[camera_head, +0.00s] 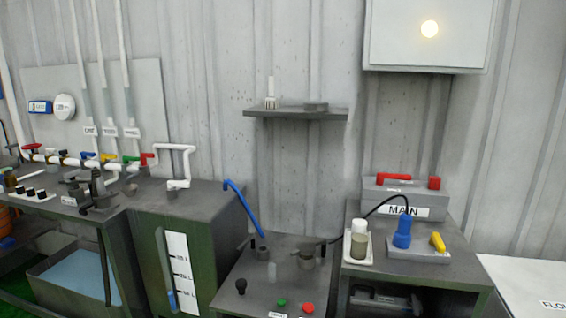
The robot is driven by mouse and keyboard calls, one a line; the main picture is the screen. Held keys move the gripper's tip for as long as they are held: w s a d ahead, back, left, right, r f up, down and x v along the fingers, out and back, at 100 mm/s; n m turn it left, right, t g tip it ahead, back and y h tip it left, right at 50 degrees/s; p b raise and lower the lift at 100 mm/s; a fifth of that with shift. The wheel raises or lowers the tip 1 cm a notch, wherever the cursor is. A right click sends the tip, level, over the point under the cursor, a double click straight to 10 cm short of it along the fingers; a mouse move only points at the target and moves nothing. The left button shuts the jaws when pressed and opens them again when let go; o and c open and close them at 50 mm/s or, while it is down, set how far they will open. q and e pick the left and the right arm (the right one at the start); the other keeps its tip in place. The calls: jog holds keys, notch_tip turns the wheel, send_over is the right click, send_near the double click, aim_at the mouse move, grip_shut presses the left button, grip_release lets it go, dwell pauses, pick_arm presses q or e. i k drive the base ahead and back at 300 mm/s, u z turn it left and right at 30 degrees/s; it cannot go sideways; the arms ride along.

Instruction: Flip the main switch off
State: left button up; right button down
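The main switch is a grey box (376,200) with a white label reading "MAIN" (403,211) on its front. It stands at the back of the right-hand bench. I cannot tell from this view which position counts as on or off. Neither of my grippers can be made out in this view.
In front of the switch stand a blue plug-like piece (402,232) with a black cable, a yellow lever (438,241) and a capped bottle (360,240) on a white tray. A blue lever (243,207) rises to the left. A lit cabinet (428,45) hangs above.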

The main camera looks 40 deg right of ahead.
aim_at(380, 176)
jog(key=u, duration=1.5)
jog(key=k, duration=1.95)
jog(key=z, duration=1.25)
